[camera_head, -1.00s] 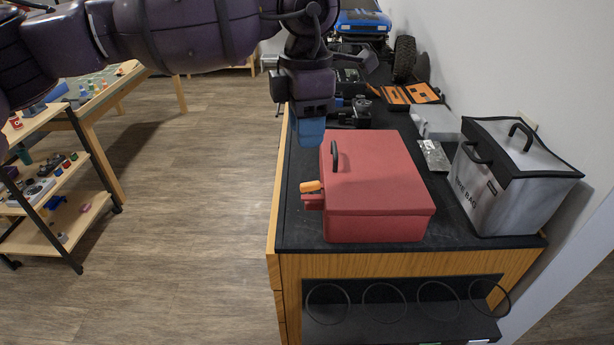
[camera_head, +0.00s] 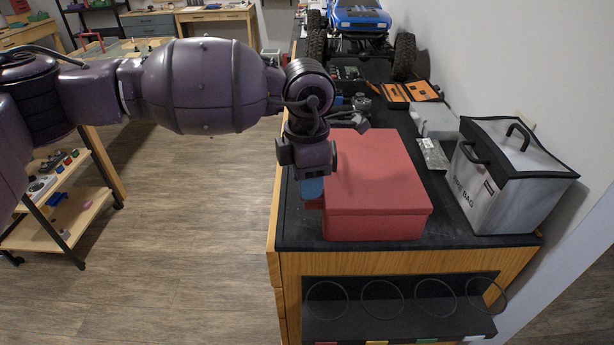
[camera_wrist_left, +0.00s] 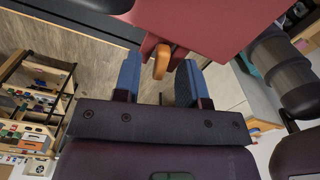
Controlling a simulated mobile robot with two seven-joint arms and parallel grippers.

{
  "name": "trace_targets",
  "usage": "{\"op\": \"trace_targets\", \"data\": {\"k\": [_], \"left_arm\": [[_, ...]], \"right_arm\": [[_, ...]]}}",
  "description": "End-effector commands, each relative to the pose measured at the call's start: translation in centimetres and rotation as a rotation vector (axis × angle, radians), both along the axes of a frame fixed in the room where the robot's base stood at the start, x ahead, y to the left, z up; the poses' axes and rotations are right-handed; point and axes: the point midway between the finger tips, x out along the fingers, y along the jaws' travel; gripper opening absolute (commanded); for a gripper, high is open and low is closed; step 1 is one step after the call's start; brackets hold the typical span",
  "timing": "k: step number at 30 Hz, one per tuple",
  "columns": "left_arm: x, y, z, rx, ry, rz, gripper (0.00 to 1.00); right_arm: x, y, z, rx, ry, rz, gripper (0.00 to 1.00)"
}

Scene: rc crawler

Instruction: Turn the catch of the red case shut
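The red case (camera_head: 378,180) stands closed on the black-topped counter. Its orange catch (camera_wrist_left: 162,62) shows in the left wrist view, sticking out from the red case wall (camera_wrist_left: 205,22). In the head view the catch is hidden behind my left gripper (camera_head: 312,192), which points down at the case's left side. In the left wrist view my left gripper (camera_wrist_left: 159,78) is open. My right gripper is in neither view.
A grey bag (camera_head: 500,185) with black handles stands right of the case, with a small silver packet (camera_head: 433,155) behind. An orange-and-black open box (camera_head: 410,92) and a blue crawler (camera_head: 358,18) are farther back. Clear floor (camera_head: 190,250) lies left of the counter.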

Motion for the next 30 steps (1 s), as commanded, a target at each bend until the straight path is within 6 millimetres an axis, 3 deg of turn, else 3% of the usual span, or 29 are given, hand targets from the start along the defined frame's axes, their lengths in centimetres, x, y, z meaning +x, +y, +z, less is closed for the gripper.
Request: {"op": "trace_targets", "data": {"k": [3,10,20,30], "left_arm": [[0.0,0.0,0.0,0.000,0.000,0.000,0.35],[0.0,0.0,0.0,0.000,0.000,0.000,0.00],[0.0,0.0,0.0,0.001,0.000,0.025,0.00],[0.0,0.0,-0.2,0.003,-0.001,0.218,0.00]], "right_arm": [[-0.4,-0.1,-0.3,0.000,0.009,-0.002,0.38],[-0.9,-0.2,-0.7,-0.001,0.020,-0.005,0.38],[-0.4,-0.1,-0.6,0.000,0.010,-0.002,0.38],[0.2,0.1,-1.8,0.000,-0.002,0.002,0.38]]}}
